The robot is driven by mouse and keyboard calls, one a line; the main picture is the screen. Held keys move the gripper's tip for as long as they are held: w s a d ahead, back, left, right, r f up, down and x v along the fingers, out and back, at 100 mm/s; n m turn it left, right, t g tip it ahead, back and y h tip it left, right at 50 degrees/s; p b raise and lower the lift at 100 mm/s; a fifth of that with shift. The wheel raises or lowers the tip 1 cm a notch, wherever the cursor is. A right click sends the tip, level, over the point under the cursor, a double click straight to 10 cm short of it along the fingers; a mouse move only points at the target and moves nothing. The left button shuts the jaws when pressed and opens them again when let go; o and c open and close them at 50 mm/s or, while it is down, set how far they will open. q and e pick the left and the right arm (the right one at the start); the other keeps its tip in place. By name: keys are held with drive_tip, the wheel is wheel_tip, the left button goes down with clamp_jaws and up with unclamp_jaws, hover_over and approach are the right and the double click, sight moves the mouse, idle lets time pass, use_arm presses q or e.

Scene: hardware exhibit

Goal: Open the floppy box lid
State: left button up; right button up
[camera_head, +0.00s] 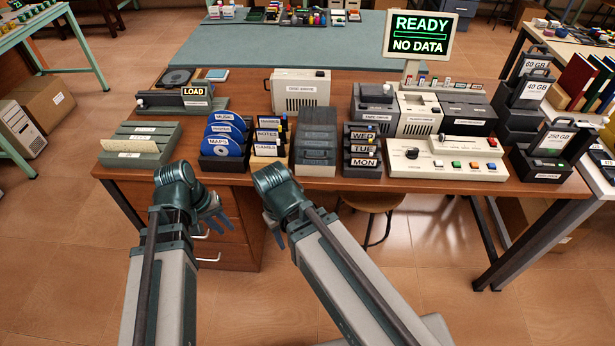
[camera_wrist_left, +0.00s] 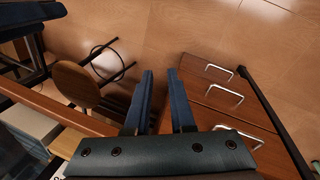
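The likely floppy box is a dark grey box with a smoky, see-through lid (camera_head: 316,140). It stands near the desk's front edge in the head view, between two label-tabbed holders. Its lid looks shut. My left gripper (camera_head: 218,212) hangs in front of the desk, below and left of the box, apart from it. In the left wrist view, the two blue fingers (camera_wrist_left: 160,74) stand apart with nothing between them. My right gripper (camera_head: 275,228) is in front of the desk's edge, below the box. Its fingers are partly hidden, so its opening is unclear. The wrist view does not show the box.
A disc rack (camera_head: 226,138) and a tabbed holder (camera_head: 268,140) stand left of the box. A day-labelled holder (camera_head: 362,148) stands right, then a beige console (camera_head: 445,157). A drive unit (camera_head: 300,88) stands behind. A stool (camera_head: 372,202) and drawers (camera_wrist_left: 222,90) are below the desktop.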

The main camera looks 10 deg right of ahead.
use_arm(q)
drive_tip(key=w+d+r+n+h, duration=0.25)
drive_tip(key=w+d+h, duration=0.2)
drive_tip(key=d, duration=0.25)
drive_tip(key=n+h, duration=0.4)
drive_tip(key=h, duration=0.4)
approach(313, 158)
drive_tip(key=shift+t, duration=0.3)
drive_tip(key=b+x, duration=0.2)
drive_tip(key=x, duration=0.2)
drive_tip(key=b+x, duration=0.1)
drive_tip(key=x, duration=0.4)
drive_tip(key=shift+s+d+b, duration=0.1)
drive_tip(key=shift+s+b, duration=0.1)
drive_tip(key=shift+b, duration=0.15)
use_arm(e)
wheel_tip(313, 158, down, 6)
drive_tip(key=shift+r, duration=0.2)
use_arm(q)
clamp_jaws()
drive_tip(key=shift+f, duration=0.1)
